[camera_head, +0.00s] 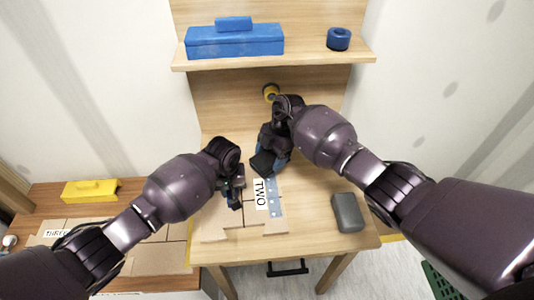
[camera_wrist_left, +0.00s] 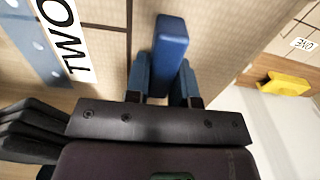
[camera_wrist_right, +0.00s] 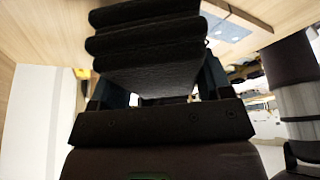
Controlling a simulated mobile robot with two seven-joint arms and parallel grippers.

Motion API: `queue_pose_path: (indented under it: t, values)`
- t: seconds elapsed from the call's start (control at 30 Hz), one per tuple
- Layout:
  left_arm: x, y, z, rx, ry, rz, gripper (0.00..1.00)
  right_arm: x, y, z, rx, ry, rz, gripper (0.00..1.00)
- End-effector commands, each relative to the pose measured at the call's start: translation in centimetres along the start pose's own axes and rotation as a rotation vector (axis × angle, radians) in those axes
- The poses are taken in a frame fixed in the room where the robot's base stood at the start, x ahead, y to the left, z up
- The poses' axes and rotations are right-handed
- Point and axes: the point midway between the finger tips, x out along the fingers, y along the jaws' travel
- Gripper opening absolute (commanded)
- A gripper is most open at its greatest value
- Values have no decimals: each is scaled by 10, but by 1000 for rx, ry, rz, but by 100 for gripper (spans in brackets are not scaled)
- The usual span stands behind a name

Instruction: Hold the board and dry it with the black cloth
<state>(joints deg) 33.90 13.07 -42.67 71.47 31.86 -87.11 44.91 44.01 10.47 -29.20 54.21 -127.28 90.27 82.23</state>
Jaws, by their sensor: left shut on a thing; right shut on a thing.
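The tan, seamed board (camera_head: 240,218) lies on the wooden table at the front, near a white TWO label (camera_head: 259,194). In the left wrist view the tan surface (camera_wrist_left: 225,40) shows behind a blue block (camera_wrist_left: 172,48). My left gripper (camera_head: 236,193) is shut on this blue block, which looks like a handle over the board. My right gripper (camera_head: 272,150) is shut on the folded black cloth (camera_head: 263,163). The cloth (camera_wrist_right: 150,50) fills the right wrist view between the fingers. It is near the top of the label; whether it touches the surface cannot be told.
A blue-grey strip with holes (camera_head: 275,197) lies beside the label. A dark grey block (camera_head: 348,212) is at the table's right. The shelf (camera_head: 300,57) holds a blue box (camera_head: 235,41) and a blue roll (camera_head: 339,39). A yellow block (camera_head: 90,190) lies on the left table.

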Motion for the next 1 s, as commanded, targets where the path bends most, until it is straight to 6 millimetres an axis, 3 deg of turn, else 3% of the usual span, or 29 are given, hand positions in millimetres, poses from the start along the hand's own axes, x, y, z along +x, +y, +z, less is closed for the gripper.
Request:
queue_pose_path:
  t: [0.2, 0.4, 1.0]
  values:
    - [4, -1, 3, -1, -8, -3, 0, 0, 1, 0, 240, 1, 102, 47]
    - [4, -1, 3, -1, -8, -3, 0, 0, 1, 0, 357, 1, 149, 47]
    - [4, -1, 3, -1, -8, -3, 0, 2, 1, 1, 379, 7, 159, 47]
